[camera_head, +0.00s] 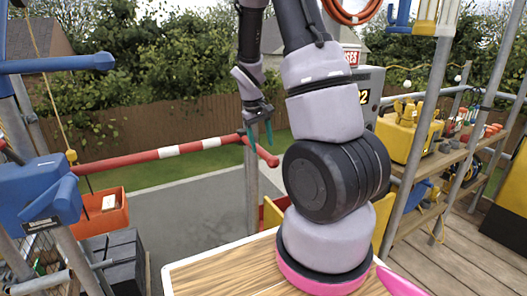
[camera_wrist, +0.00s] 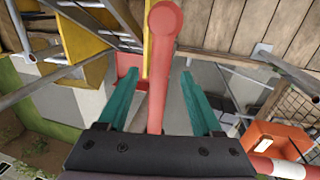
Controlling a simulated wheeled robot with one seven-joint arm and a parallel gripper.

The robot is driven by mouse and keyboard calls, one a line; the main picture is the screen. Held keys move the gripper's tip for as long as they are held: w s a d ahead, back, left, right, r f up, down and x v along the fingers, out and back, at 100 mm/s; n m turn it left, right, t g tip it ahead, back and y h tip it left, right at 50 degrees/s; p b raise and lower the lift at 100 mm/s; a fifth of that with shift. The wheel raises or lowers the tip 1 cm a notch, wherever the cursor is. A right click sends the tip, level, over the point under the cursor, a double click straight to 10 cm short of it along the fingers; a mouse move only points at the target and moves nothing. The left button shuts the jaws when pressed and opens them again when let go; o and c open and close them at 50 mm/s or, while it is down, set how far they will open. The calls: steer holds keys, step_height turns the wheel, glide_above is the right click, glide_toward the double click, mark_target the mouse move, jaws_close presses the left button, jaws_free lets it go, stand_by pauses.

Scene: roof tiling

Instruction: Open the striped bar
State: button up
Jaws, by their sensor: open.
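The striped bar (camera_head: 200,146) is red with white bands and runs almost level across the opening in the head view. At its right end a short red end piece (camera_head: 264,152) angles toward the camera. My gripper (camera_head: 258,133) is at that end, pointing down with teal fingers. In the wrist view the open fingers (camera_wrist: 161,76) stand on either side of the red end piece (camera_wrist: 163,45), with gaps visible on both sides. A striped part of the bar (camera_wrist: 285,168) shows at the lower right. The stretch between is hidden behind the gripper body.
A grey upright post (camera_head: 252,190) stands by the bar's right end. An orange bin (camera_head: 103,218) is at left below the bar. A wooden shelf (camera_head: 440,160) with a yellow machine (camera_head: 408,133) is at right. Grey paving (camera_head: 195,225) lies beyond the bar.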

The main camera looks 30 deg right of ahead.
mark_target(263, 151)
steer(key=shift+d+f, duration=0.15)
steer(key=shift+f, duration=0.7)
steer(key=shift+d+f, duration=0.15)
steer(key=shift+f, duration=0.7)
jaws_close()
